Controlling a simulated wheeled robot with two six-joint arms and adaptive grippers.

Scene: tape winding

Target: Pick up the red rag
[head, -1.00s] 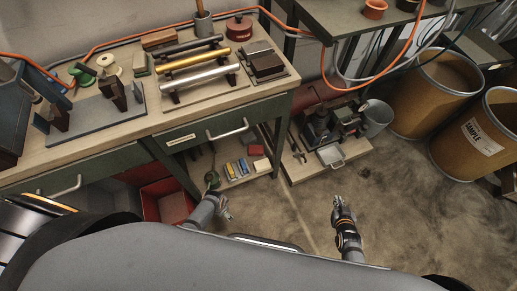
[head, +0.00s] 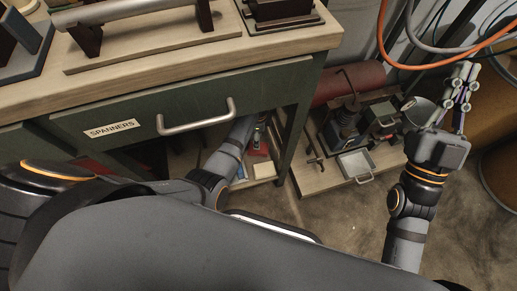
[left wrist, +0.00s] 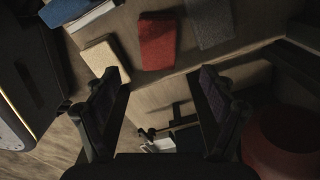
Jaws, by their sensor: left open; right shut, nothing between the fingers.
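The red rag (left wrist: 157,43) is a folded red block lying on the wooden lower shelf under the bench, near the top middle of the left wrist view. A bit of red shows beside my left arm in the head view, mostly hidden. My left gripper (left wrist: 162,82) is open and empty, its two fingers pointing toward the shelf with the rag ahead of and between their tips, apart from it. In the head view my left arm reaches under the drawer. My right gripper (head: 462,78) is shut and empty, raised at the right.
A cream block (left wrist: 104,57) lies left of the rag and a grey block (left wrist: 209,23) lies right of it. The bench drawer (head: 150,125) with its handle overhangs the left arm. A low wooden platform (head: 325,178) with a press and a metal tray stands to the right.

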